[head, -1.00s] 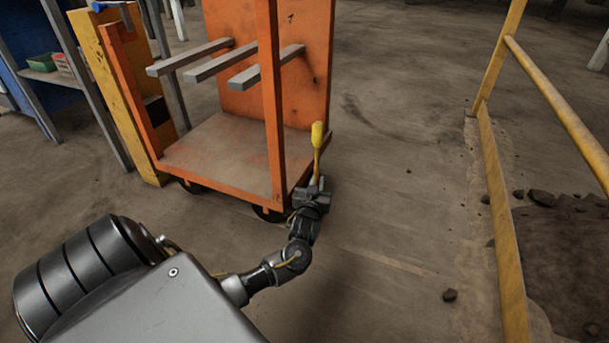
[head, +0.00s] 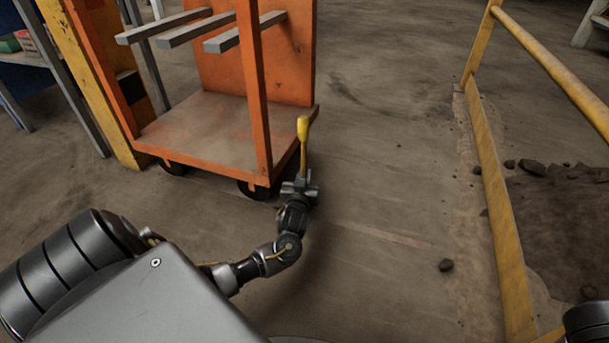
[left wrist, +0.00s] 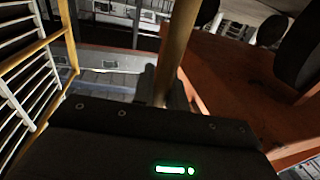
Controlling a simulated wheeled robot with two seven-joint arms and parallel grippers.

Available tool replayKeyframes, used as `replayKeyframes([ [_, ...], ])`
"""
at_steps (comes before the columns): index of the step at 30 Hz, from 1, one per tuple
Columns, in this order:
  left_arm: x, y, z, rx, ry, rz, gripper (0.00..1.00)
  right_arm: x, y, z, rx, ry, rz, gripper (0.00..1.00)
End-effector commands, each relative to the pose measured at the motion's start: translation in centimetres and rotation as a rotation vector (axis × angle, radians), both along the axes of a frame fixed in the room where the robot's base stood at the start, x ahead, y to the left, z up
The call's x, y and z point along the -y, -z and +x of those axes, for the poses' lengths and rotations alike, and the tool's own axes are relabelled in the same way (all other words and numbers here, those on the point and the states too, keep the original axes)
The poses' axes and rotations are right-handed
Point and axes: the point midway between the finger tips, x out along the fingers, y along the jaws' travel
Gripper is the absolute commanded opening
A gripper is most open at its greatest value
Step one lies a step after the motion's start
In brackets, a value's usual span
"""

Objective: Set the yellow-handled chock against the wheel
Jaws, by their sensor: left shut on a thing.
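The chock's yellow handle (head: 303,129) stands nearly upright above my left gripper (head: 299,186) in the head view. The gripper is shut on its shaft, which also runs up between the fingers (left wrist: 163,88) in the left wrist view. The chock's wedge is hidden in both views. The orange cart's near dark wheel (head: 252,190) is just left of the gripper, with a visible gap. Another cart wheel (head: 172,167) is farther left. In the left wrist view, a dark wheel (left wrist: 300,52) shows at the upper right. My right gripper is out of view.
The orange cart (head: 205,125) stands beside a yellow post (head: 90,85). A yellow railing (head: 505,235) runs along the right, with rubble (head: 532,167) beyond it. A small stone (head: 446,265) lies on the floor.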

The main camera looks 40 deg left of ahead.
Motion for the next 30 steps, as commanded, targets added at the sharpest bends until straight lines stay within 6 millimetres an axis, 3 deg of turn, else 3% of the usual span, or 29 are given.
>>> replayKeyframes([
  [2, -0.1, 0.9, 0.1, 0.008, 0.0, 0.002, 0.0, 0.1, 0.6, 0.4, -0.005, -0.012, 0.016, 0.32],
  [13, -0.1, 1.0, 0.1, 0.006, 0.0, 0.001, 0.0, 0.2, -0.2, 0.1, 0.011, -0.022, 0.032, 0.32],
  [14, 0.0, 1.3, 0.0, 0.0, 0.0, 0.0, 0.15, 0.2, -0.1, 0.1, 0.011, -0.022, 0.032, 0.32],
  [19, 0.0, 1.2, 0.0, 0.0, 0.0, 0.0, 0.36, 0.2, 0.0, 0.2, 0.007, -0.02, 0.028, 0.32],
  [30, 0.4, 0.9, -0.1, -0.001, 0.002, -0.001, 0.36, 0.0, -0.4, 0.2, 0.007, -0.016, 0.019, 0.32],
])
